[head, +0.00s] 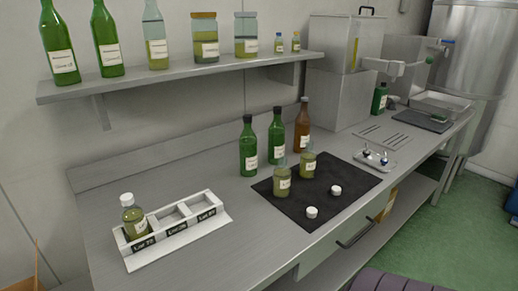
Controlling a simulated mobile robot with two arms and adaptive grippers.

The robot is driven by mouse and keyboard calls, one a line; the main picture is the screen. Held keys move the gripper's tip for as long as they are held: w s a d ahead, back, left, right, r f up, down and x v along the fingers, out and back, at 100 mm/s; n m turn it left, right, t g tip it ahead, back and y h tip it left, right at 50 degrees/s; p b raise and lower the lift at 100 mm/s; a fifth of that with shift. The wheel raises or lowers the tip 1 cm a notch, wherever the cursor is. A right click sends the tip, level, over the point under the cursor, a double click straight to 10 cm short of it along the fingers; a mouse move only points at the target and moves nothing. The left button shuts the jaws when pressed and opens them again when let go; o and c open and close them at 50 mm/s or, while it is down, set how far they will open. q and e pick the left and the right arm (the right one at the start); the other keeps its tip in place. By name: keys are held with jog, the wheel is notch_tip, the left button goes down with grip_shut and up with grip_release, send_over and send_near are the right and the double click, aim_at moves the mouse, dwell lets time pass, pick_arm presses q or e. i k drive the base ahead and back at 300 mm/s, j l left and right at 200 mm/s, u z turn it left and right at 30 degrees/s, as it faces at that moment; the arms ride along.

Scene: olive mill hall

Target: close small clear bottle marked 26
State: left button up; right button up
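Two small clear bottles with yellow-green oil stand upright on a black mat (345,180): a nearer one (282,185) and one behind it to the right (308,164). Both appear open at the top. Their labels are too small to read, so I cannot tell which is marked 26. Two white caps lie loose on the mat, one in front (312,212) and one farther right (336,190). A third small bottle (134,220), with a pale cap on, stands in the left slot of a white rack (218,220). Neither gripper is in view.
Two green bottles (249,152) (276,140) and a brown bottle (302,130) stand behind the mat. A small metal tray (374,158) lies right of it. A shelf (200,72) with bottles and jars overhangs the back. Bare counter lies between rack and mat.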

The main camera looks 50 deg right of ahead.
aim_at(282, 173)
jog(key=z, duration=1.8)
